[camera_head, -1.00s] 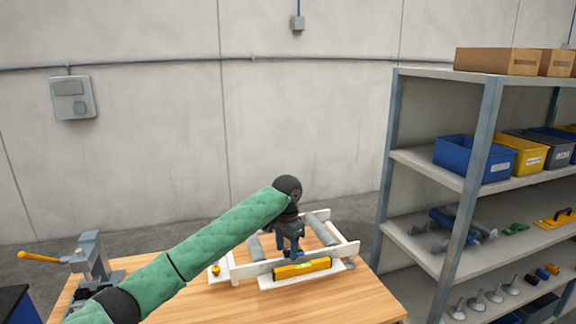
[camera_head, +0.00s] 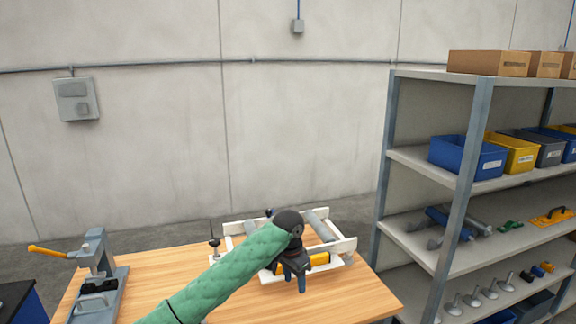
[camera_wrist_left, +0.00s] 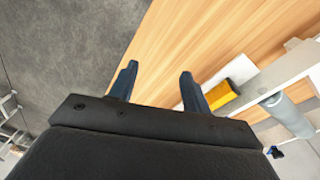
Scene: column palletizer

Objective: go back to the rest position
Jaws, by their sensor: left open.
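My left gripper (camera_head: 293,284) is in front of the white roller frame (camera_head: 346,243) on the wooden table, above the table top near its front part. In the left wrist view its two dark fingers (camera_wrist_left: 158,85) are spread apart with nothing between them. A yellow block-like piece (camera_head: 318,260) lies along the near side of the frame, partly hidden behind the gripper. It also shows in the left wrist view (camera_wrist_left: 222,95), to the right of the fingers. My right gripper is in neither view.
A grey clamp device with an orange handle (camera_head: 47,252) stands at the table's left. A shelf rack (camera_head: 470,150) with bins and parts stands close at the right. The table's front right area (camera_head: 350,300) is clear.

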